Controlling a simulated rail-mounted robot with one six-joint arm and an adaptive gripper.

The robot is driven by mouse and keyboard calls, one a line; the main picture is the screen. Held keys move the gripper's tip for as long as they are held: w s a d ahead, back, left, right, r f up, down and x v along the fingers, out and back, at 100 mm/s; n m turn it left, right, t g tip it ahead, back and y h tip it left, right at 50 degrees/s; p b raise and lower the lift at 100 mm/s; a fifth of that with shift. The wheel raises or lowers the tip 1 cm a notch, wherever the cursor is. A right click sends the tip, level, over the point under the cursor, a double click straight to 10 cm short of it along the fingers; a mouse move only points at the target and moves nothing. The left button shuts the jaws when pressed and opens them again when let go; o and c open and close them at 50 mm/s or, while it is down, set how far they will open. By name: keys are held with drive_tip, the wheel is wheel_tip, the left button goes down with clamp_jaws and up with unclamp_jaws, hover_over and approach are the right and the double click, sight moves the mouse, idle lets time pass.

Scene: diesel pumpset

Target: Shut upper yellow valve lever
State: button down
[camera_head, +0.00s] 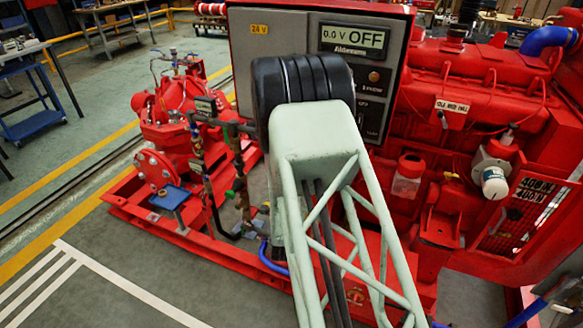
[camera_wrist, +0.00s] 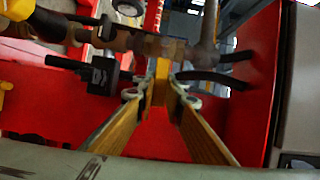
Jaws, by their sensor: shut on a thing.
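In the wrist view, my gripper (camera_wrist: 163,98) reaches in with its two long tan-padded fingers. The fingers converge on a small yellow lever (camera_wrist: 161,72), and the gripper is shut on it. The lever stands just below a brownish brass pipe with valve fittings (camera_wrist: 135,42). Its far end and pivot are partly hidden by the fittings and fingertips. In the head view, my arm covers the gripper and the lever, so neither can be made out there.
A red panel (camera_wrist: 252,85) and grey cabinet side stand right of the fingers in the wrist view. A black-handled fitting (camera_wrist: 100,72) is close on the left. In the head view, the control box (camera_head: 250,60) is behind my arm and the red pump (camera_head: 175,110) is left.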

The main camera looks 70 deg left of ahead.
drive_tip(key=c, duration=2.6)
unclamp_jaws()
drive_tip(key=shift+c, duration=0.2)
drive_tip(key=v, duration=1.2)
